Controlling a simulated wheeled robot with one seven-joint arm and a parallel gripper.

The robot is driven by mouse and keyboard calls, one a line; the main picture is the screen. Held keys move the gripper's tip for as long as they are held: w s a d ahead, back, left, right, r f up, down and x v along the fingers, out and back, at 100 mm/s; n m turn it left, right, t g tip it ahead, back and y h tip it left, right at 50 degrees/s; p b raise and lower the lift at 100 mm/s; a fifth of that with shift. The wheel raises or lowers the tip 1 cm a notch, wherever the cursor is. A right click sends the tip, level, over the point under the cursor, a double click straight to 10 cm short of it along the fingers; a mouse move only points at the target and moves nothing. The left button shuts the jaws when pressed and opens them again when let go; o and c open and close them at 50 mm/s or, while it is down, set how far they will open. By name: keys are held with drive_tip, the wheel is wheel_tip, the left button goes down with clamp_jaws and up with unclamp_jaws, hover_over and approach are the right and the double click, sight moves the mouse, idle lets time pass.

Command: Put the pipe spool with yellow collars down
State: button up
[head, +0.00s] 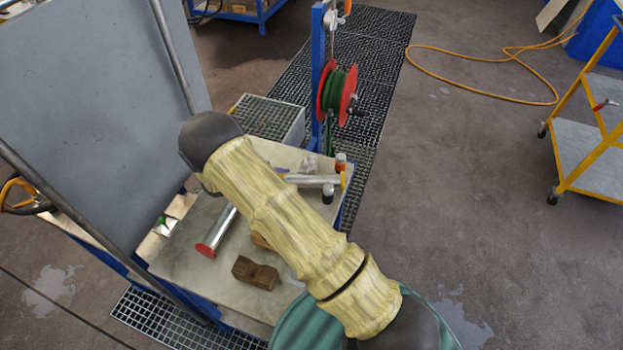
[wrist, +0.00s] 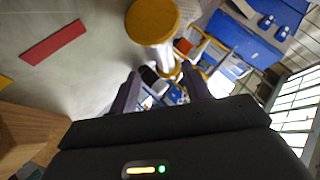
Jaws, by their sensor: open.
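The pipe spool with yellow collars (head: 312,180) lies on the bench top at the back right in the head view, a silver tube with a yellow collar at its right end. My arm hides its left part. In the wrist view the spool (wrist: 152,22) shows a large yellow collar at the top and a smaller one beyond the fingertips. My gripper (wrist: 160,72) is open, with its two dark fingers apart and nothing visibly held between them. In the head view my arm hides the gripper. Whether a finger touches the spool cannot be told.
The bench top (head: 185,255) also bears a silver pipe with a red collar (head: 213,238), a brown wooden block (head: 255,272), a black-capped bottle (head: 328,191) and an orange bottle (head: 340,163). A grey panel (head: 100,100) stands at left. A hose reel (head: 337,92) stands behind.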

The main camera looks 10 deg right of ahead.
sight(302, 180)
drive_tip(key=shift+p+x, duration=0.3)
drive_tip(key=shift+x, duration=1.65)
drive_tip(key=p+x, duration=0.1)
drive_tip(key=x, duration=0.1)
drive_tip(key=p+x, duration=0.1)
drive_tip(key=x, duration=0.1)
drive_tip(key=shift+w+d, duration=0.1)
drive_tip(key=shift+d, duration=0.35)
drive_tip(key=shift+d+f, duration=0.1)
drive_tip(key=shift+f, duration=0.05)
drive_tip(key=shift+w, duration=0.1)
clamp_jaws()
